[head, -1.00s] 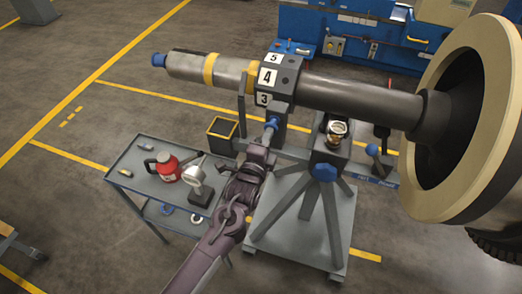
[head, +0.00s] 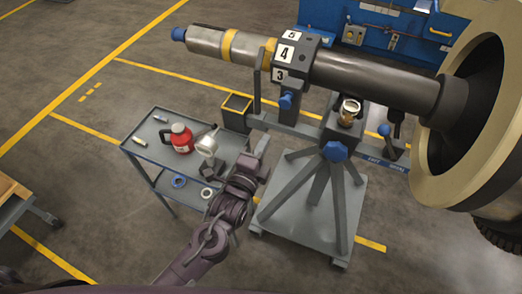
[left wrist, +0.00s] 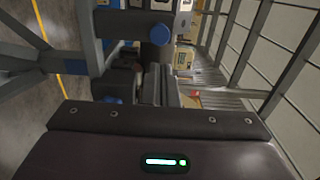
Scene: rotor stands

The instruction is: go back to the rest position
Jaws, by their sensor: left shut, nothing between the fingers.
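My left gripper (head: 262,146) reaches up from the lower left in the head view. Its fingers are shut and empty, apart from the stand and the shaft. In the left wrist view the closed fingers (left wrist: 160,85) show at the middle. The grey rotor shaft (head: 370,78) lies on its stand (head: 325,195), with a numbered block (head: 297,60) around it showing 3, 4 and 5. A blue knob (head: 286,100) sticks out under the block, up and right of my gripper. My right gripper is not in view.
A grey cart (head: 150,152) left of my arm carries a red container (head: 182,138) and a white-headed tool (head: 206,146). A yellow-rimmed bin (head: 237,104) is close to my fingertips. The large rotor disc (head: 425,130) is at right. Open floor (head: 80,170) lies left.

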